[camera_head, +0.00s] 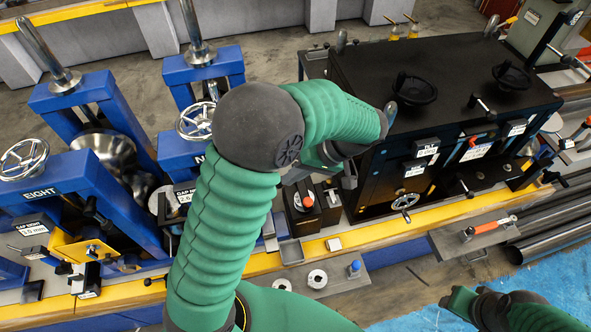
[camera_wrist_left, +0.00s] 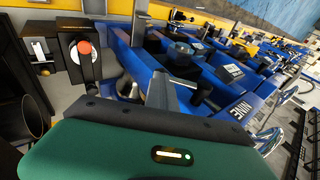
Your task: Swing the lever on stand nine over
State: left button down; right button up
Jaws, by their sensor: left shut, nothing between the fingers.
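Stand nine is a blue frame (camera_head: 182,150) with a handwheel on top, largely covered by my left arm in the head view. Its NINE label (camera_wrist_left: 241,108) shows in the wrist view. Its lever is hidden behind my arm in the head view, and I cannot tell it apart for certain in the wrist view. My left gripper (camera_head: 292,177) is shut and empty, to the right of stand nine and beside the black cabinet. Its grey tip (camera_wrist_left: 162,95) shows near the blue frame in the wrist view; contact cannot be told. My right gripper (camera_head: 462,300) is low at the right.
A black box with a red knob (camera_head: 308,200) stands just below my left gripper. The black cabinet (camera_head: 440,80), with dials and knobs, closes off the right. Stand eight (camera_head: 60,180) stands at the left. A yellow rail (camera_head: 375,232) runs along the front; a grey shelf (camera_head: 345,278) holds rings.

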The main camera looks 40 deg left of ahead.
pick_arm(q)
jog(key=a+f+g+y, duration=0.1)
jog(key=a+f+g, duration=0.1)
jog(key=shift+s+a+f+y+b, duration=0.25)
jog(key=shift+s+f+y+b, duration=0.05)
jog(key=shift+y+b, duration=0.1)
jog(key=shift+s+f+m+g+y, duration=0.1)
jog(key=shift+f+m+g+y, duration=0.15)
jog(key=shift+m+g+y, duration=0.05)
jog(key=shift+s+d+f+g+y, duration=0.1)
jog(key=shift+d+f+g+y, duration=0.1)
jog(key=shift+d+g+y, duration=0.15)
jog(key=shift+s+a+f+g+y+b, duration=0.35)
jog(key=shift+s+a+f+b, duration=0.35)
jog(key=shift+s+f, duration=0.1)
jog(key=shift+d+r, duration=0.1)
jog(key=shift+d, duration=0.25)
pick_arm(e)
jog(key=shift+a+f, duration=0.2)
jog(key=shift+f, duration=0.45)
jog(key=shift+a+f, duration=0.2)
jog(key=shift+f, duration=0.4)
